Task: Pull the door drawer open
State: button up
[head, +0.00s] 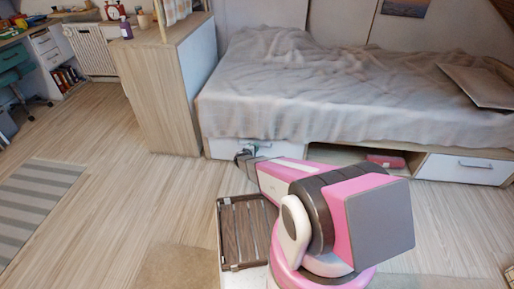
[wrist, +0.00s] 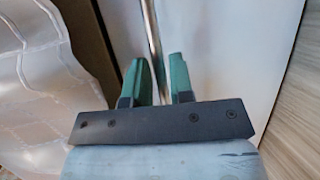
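The bed's left drawer is low under the bed, with a white front (head: 224,147) in the head view. My gripper (head: 243,154) is at this drawer front, small and partly hidden by my arm. In the wrist view, the white drawer front (wrist: 235,45) fills much of the picture. A thin metal bar handle (wrist: 151,30) runs between the two green fingers of my gripper (wrist: 158,62). The fingers are apart on both sides of the bar, with a small gap visible on the right side. The drawer looks closed.
A second white drawer (head: 466,169) with a handle is at the right, beside an open cubby with a pink item (head: 386,160). A wooden cabinet (head: 160,95) stands left of the drawer.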

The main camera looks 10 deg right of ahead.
jog(key=shift+x, duration=0.85)
jog(key=shift+c, duration=0.4)
grip_shut()
jog(key=shift+s, duration=0.1)
